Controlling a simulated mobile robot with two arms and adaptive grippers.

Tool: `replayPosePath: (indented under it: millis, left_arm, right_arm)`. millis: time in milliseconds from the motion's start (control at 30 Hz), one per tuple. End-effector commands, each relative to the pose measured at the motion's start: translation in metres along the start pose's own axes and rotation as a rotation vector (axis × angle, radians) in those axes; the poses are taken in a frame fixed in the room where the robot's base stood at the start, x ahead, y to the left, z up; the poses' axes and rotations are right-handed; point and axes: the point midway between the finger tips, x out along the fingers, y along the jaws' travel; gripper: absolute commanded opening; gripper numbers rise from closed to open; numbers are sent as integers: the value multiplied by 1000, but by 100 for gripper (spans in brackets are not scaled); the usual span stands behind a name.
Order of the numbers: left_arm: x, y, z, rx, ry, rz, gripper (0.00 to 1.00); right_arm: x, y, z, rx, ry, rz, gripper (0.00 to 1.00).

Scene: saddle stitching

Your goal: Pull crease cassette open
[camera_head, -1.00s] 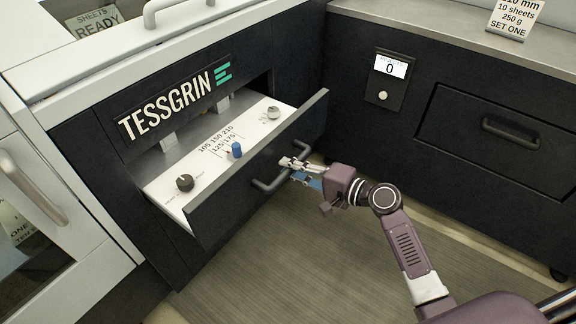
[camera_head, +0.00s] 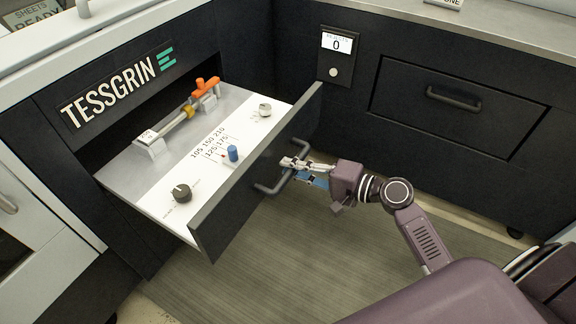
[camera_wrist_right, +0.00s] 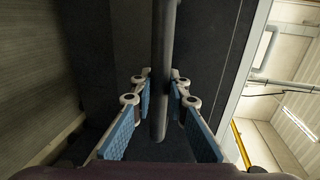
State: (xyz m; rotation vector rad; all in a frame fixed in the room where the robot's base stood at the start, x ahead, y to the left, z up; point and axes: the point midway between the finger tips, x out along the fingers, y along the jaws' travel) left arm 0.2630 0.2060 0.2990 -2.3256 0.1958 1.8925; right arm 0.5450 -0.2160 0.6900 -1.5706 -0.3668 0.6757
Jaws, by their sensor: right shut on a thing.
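The crease cassette (camera_head: 188,152) is a drawer with a white and metal top and a dark front panel, standing well out of the machine. On top are a black knob (camera_head: 181,194), a blue peg (camera_head: 233,153) beside a printed scale, a pale knob (camera_head: 265,110) and an orange-handled part (camera_head: 206,86) on a metal bar. My right gripper (camera_head: 287,168) is at the bar handle (camera_head: 275,184) on the front panel, shut on it. The right wrist view shows the handle bar (camera_wrist_right: 163,75) between the blue finger pads. My left gripper is not in view.
The machine face with the TESSGRIN sign (camera_head: 116,88) stands above the cassette opening. At right is a dark cabinet with a closed drawer (camera_head: 450,105) and a small display reading 0 (camera_head: 337,44). The floor (camera_head: 290,255) in front of the cassette is clear.

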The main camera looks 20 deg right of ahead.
Motion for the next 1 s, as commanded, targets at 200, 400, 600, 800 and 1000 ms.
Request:
replayPosePath:
  millis: [200, 400, 600, 800, 1000]
  left_arm:
    - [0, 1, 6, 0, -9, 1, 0]
    - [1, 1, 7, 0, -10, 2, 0]
    - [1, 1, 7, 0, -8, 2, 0]
    - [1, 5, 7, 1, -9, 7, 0]
    - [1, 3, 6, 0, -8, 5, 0]
  right_arm:
    - [0, 2, 1, 1, -2, 4, 0]
    - [0, 2, 1, 1, -2, 4, 25]
    - [0, 1, 0, 0, -1, 2, 33]
    - [-3, 1, 0, 0, 0, 2, 33]
    - [-32, 2, 0, 0, 0, 5, 33]
